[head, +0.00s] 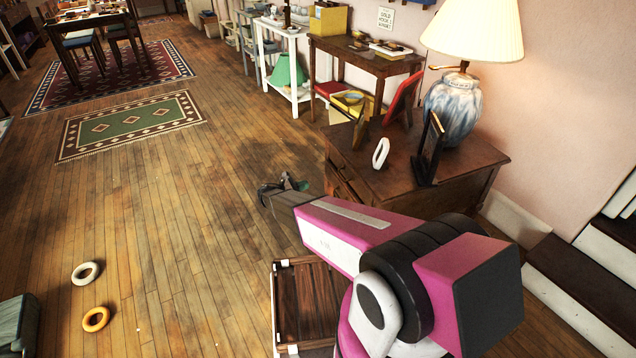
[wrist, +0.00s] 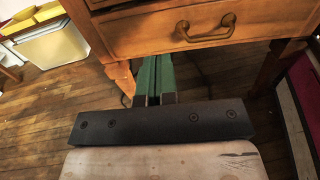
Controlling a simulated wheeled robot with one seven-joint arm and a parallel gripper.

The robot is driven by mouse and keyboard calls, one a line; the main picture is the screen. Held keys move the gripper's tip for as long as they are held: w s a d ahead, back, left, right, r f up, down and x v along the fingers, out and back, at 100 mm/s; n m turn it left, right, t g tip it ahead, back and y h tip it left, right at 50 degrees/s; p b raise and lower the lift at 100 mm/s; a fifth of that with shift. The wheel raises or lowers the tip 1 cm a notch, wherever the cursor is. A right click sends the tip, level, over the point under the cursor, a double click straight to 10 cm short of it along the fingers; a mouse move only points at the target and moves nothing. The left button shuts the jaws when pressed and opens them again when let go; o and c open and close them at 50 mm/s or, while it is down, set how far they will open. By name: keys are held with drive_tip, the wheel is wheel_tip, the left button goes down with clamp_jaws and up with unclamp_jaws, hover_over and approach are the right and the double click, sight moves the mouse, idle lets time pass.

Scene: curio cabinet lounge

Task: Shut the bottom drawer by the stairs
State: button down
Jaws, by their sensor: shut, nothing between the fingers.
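The wooden cabinet (head: 455,172) stands against the wall beside the stairs (head: 585,285), with its drawer fronts facing left and mostly hidden by its top and my arm. In the wrist view a drawer front (wrist: 150,34) with a curved metal handle (wrist: 205,30) fills the top, above the cabinet's legs. It looks like the bottom drawer; I cannot tell how far out it stands. My gripper (wrist: 156,60) is shut and empty, its green fingers pointing under the drawer front, below and left of the handle. In the head view my gripper (head: 286,183) is left of the cabinet.
A lamp (head: 455,105), frames and a white oval ornament (head: 380,153) stand on the cabinet. A wooden crate (head: 308,300) sits on the floor by my arm. Two rings, white (head: 86,273) and orange (head: 96,319), lie at lower left. The floor left of my gripper is clear.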

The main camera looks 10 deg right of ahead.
drive_tip(key=w, duration=0.1)
approach(336, 173)
drive_tip(key=x, duration=0.7)
drive_tip(key=shift+w+d, duration=0.15)
drive_tip(key=shift+x, duration=1.3)
